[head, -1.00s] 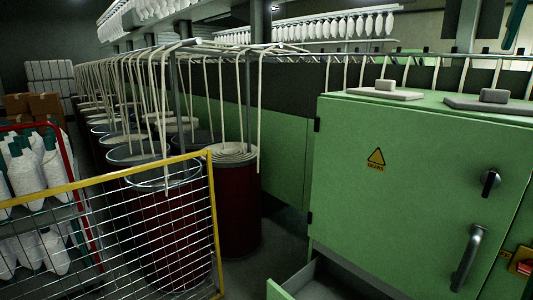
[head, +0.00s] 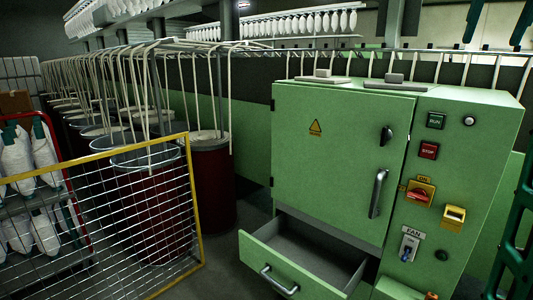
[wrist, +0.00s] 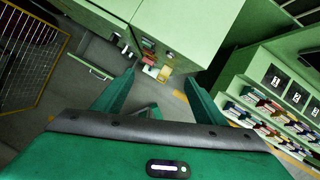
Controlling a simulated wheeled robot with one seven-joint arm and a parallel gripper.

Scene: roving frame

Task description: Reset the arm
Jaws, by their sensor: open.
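My gripper (wrist: 159,76) shows in the wrist view with its two green fingers spread apart. It is open and nothing sits between the fingers. The green cabinet (head: 335,150) lies beyond the fingertips; it also shows at the top of the wrist view (wrist: 180,25). The gripper cannot be clearly made out in the head view.
The cabinet's lower drawer (head: 283,283) stands pulled out and looks empty. Its right panel carries a red switch (head: 419,193) and a fan switch (head: 409,247). A yellow-edged mesh fence (head: 197,205) and dark red cans (head: 214,185) stand left. Shelves (wrist: 270,105) appear right in the wrist view.

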